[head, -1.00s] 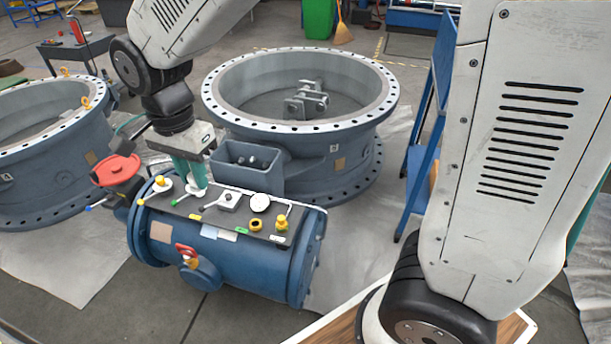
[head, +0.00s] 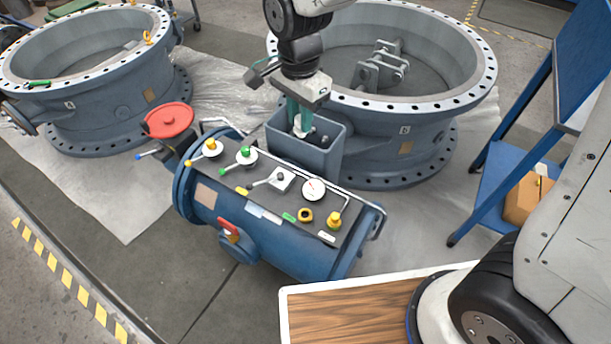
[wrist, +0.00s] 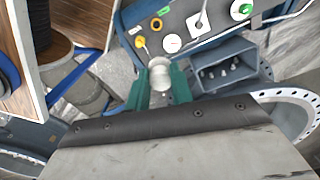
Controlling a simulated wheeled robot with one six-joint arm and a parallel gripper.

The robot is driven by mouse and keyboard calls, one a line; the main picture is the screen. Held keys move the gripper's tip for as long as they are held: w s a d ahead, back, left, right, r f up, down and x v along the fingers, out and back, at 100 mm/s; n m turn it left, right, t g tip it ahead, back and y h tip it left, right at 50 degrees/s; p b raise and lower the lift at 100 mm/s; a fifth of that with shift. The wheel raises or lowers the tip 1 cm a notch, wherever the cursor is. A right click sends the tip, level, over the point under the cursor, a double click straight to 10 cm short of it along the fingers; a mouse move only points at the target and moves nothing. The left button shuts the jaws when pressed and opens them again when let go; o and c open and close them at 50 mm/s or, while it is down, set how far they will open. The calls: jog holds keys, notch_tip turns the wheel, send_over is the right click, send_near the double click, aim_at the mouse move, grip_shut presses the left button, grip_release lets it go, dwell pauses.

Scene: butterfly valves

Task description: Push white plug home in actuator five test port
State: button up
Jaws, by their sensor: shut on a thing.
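My gripper (head: 299,128) is shut on a white plug (wrist: 160,76), a ribbed round piece held between the green fingers in the wrist view. In the head view the fingers and plug are at the opening of the grey-blue box; their exact height is unclear. The blue cylindrical actuator (head: 290,250) lies in front, apart from the plug. Its dark top panel carries a yellow ring with a dark centre (head: 305,215), also in the wrist view (wrist: 156,24). I cannot tell whether this ring is the test port. No number five is readable.
The panel also has a white gauge (head: 313,189), a yellow fitting (head: 334,220) and several lever valves. A large valve ring (head: 400,140) stands behind, a blue stand (head: 505,180) at right.

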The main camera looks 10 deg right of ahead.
jog(key=shift+s+d+f, duration=0.15)
jog(key=shift+s+f, duration=0.05)
jog(key=shift+f, duration=5)
jog(key=shift+s+d+f, duration=0.1)
jog(key=shift+s+f, duration=0.05)
jog(key=shift+f, duration=5.1)
jog(key=shift+s+d+f, duration=0.15)
jog(key=shift+s+f, duration=0.05)
jog(key=shift+f, duration=5)
jog(key=shift+f, duration=1.3)
jog(key=o, duration=1.5)
jog(key=shift+r, duration=0.15)
notch_tip(320, 180, up, 7)
jog(key=shift+r, duration=0.15)
